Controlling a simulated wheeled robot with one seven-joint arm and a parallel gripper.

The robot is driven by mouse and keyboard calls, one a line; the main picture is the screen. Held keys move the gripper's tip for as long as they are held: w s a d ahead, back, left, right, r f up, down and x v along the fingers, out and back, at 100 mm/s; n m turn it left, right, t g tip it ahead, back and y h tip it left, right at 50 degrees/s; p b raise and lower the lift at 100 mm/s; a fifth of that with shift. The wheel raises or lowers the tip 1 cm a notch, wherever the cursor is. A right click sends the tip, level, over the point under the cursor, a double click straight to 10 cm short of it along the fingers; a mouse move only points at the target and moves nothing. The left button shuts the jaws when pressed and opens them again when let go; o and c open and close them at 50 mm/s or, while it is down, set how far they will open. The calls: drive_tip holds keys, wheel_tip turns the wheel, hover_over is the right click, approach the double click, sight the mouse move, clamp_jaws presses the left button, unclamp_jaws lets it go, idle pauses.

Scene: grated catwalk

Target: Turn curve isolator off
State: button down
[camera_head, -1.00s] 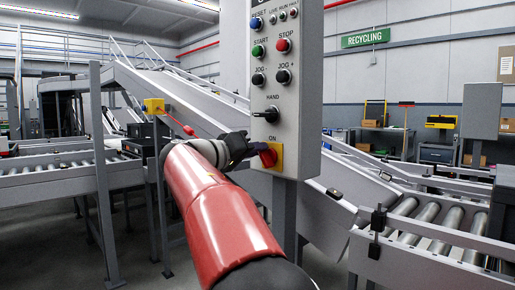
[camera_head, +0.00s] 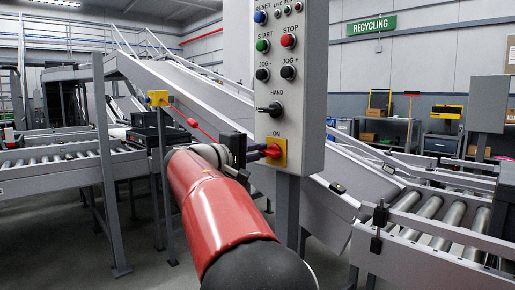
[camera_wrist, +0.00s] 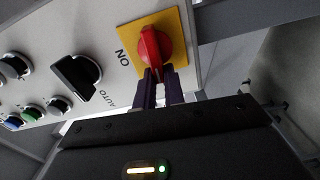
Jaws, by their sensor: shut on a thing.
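The isolator is a red rotary handle (camera_wrist: 152,46) on a yellow square plate (camera_wrist: 180,40), low on the grey control panel (camera_head: 314,110). "ON" is printed beside the plate. In the wrist view my gripper (camera_wrist: 157,75) has its two dark fingers closed on the near end of the red handle. In the head view my gripper (camera_head: 263,154) reaches the handle (camera_head: 272,151) from the left, and the fingers cover part of it. The exact contact of the fingertips is partly hidden.
Above the isolator are a black HAND/AUTO selector (camera_head: 269,109), JOG knobs, a green START button (camera_head: 262,45) and a red STOP button (camera_head: 288,40). A roller conveyor (camera_head: 430,220) stands right of the panel post. An inclined conveyor runs behind. A yellow box (camera_head: 158,98) stands left.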

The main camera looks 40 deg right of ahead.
drive_tip(key=shift+f+n, duration=0.15)
drive_tip(key=shift+n, duration=0.35)
drive_tip(key=c, duration=1.5)
unclamp_jaws()
drive_tip(key=a, duration=0.7)
drive_tip(key=shift+s+a+b, duration=0.3)
drive_tip(key=shift+a+b, duration=0.1)
